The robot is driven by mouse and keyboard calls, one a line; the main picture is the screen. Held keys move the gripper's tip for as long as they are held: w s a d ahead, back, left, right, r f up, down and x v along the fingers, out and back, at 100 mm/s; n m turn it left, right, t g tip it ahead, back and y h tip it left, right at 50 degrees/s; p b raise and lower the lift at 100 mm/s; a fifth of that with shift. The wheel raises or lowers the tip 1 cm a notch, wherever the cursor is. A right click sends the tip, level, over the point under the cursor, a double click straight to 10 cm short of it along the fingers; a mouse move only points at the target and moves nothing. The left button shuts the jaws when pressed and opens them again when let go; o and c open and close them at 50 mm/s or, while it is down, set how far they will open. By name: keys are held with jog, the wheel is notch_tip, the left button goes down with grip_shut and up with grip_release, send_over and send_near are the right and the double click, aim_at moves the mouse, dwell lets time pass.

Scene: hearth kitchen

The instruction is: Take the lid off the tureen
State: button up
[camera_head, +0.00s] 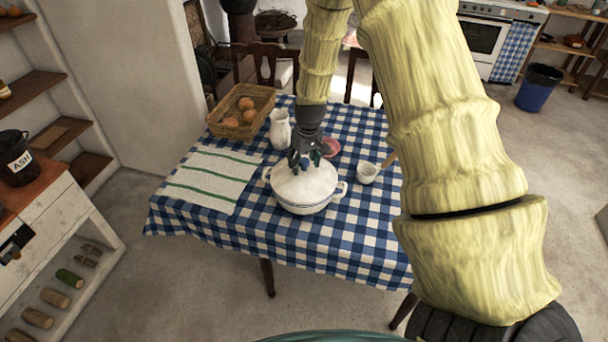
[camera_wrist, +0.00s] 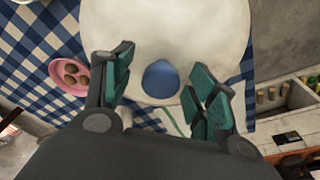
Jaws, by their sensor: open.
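The white tureen (camera_head: 302,207) stands on the table covered with a blue checked cloth, its two side handles showing. Its domed white lid (camera_head: 318,184) is on top; in the wrist view the lid (camera_wrist: 208,30) fills the upper middle. The lid's blue knob (camera_wrist: 161,80) lies between my open fingers. My gripper (camera_head: 306,162) is above the lid, pointing down; in the wrist view its teal-padded fingers (camera_wrist: 160,92) stand apart on either side of the knob, with gaps showing. In the head view the knob is partly hidden by my fingers.
A white pitcher (camera_head: 280,130) stands behind the tureen and a white cup (camera_head: 367,173) to its right. A pink bowl (camera_wrist: 70,74) is near too. A basket (camera_head: 262,101) of round brownish things and a striped towel (camera_head: 212,180) lie left. The cloth's front right (camera_head: 365,245) is clear.

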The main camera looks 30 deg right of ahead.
grip_shut()
jog(key=shift+r, duration=0.15)
dwell(0.4)
